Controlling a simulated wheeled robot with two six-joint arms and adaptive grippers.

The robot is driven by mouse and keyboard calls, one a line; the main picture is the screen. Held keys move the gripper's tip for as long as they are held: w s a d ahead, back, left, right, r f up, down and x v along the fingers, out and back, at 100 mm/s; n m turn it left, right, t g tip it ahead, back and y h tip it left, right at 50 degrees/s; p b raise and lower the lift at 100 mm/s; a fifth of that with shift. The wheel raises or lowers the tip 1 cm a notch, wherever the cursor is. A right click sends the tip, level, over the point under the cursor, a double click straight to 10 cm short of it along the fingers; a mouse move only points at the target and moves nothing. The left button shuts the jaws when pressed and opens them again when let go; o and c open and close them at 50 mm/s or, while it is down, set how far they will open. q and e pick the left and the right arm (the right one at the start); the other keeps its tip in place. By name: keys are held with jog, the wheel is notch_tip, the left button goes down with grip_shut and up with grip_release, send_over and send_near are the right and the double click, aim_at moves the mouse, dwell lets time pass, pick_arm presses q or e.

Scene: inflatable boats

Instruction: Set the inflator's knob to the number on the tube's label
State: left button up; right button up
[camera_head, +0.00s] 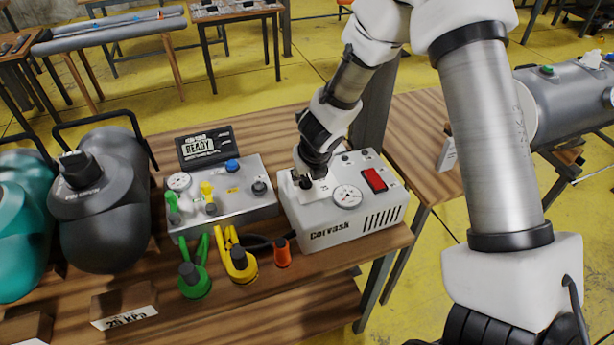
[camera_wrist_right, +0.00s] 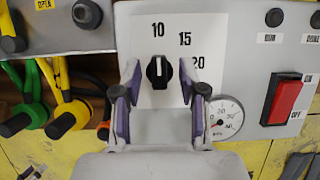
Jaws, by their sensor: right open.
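The inflator (camera_head: 330,232) is a white box marked Corvask, standing on the wooden bench. Its black knob (camera_wrist_right: 159,72) sits on a white dial plate (camera_wrist_right: 202,30) showing 10, 15 and 20. The knob's white mark faces up, close to the 10. My right gripper (camera_wrist_right: 159,78) is open, with a purple-padded finger on each side of the knob and visible gaps between. In the head view my right gripper (camera_head: 308,180) covers most of the dial. A label (camera_head: 126,316) before the dark grey tube (camera_head: 105,215) seems to read 25 kPa. My left gripper is out of view.
The inflator carries a gauge (camera_head: 347,196) and a red switch (camera_head: 375,180). A grey valve box (camera_head: 237,197) with a READY display (camera_head: 204,146) stands at its left. Green (camera_head: 194,278), yellow (camera_head: 241,262) and orange (camera_head: 282,252) hose fittings lie in front. A teal tube (camera_head: 22,230) is far left.

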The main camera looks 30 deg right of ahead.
jog(key=shift+s+a+r, duration=0.1)
grip_shut()
